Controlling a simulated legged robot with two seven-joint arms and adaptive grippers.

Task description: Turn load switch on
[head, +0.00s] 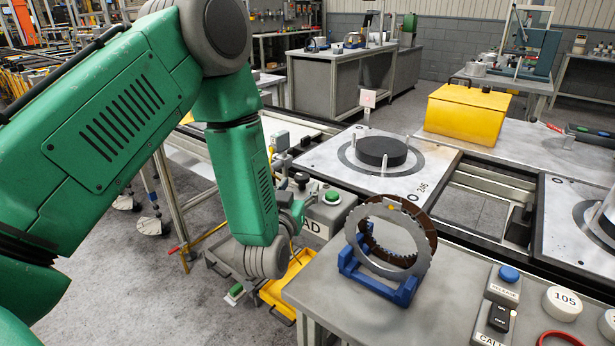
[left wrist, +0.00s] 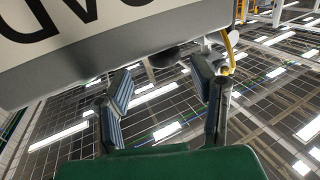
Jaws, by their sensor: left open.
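The load switch box (head: 325,215) is grey, with a label of which only "AD" shows in the head view. It has a green button (head: 332,197) and a black knob (head: 301,179) on top. My left gripper (head: 296,208) is at the box's left side, partly hidden by my green arm. In the left wrist view, the gripper (left wrist: 163,88) is open with its two fingers apart and nothing between them. The box (left wrist: 120,50) fills the upper left there, close beyond the fingers. A dark rounded part (left wrist: 165,57), possibly the knob, shows past the fingertips. My right gripper is not in view.
A toothed ring on a blue stand (head: 385,270) is right of the box on the grey table. Another control box (head: 500,290) is further right. A pallet with a black disc (head: 382,152) lies behind. Yellow trays (head: 287,283) sit below.

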